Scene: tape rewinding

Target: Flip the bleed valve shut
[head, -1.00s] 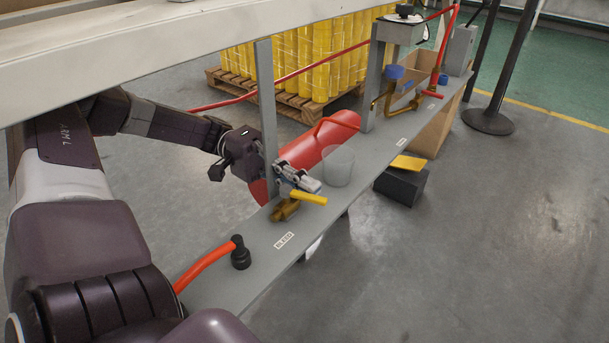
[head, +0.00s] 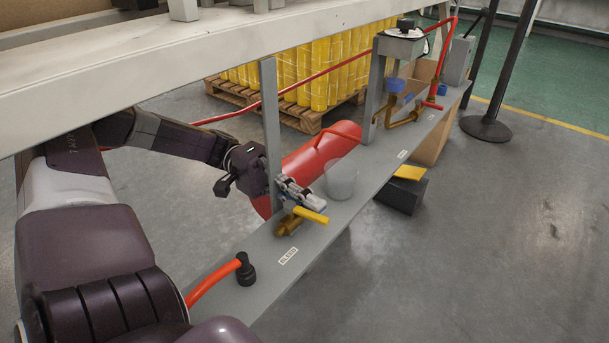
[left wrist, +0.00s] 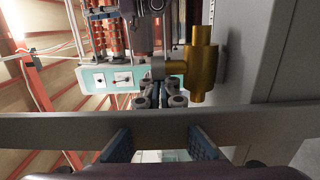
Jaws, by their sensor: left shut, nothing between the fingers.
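The bleed valve has a brass body (head: 286,226) and a yellow lever (head: 311,215), on the grey shelf behind the "BLEED" label (head: 288,256). In the head view the lever points to the right, roughly level. My left gripper (head: 305,199) is shut and empty, just behind and above the lever. Whether it touches the lever cannot be told. In the left wrist view the brass body (left wrist: 201,65) stands just right of my closed left fingertips (left wrist: 160,92). The lever is not clearly seen there. My right gripper is not in view.
A grey post (head: 270,120) rises beside my left wrist. A black fitting on a red hose (head: 245,270) is at the near end of the shelf. A red cylinder (head: 315,160) lies behind. Open floor lies to the right.

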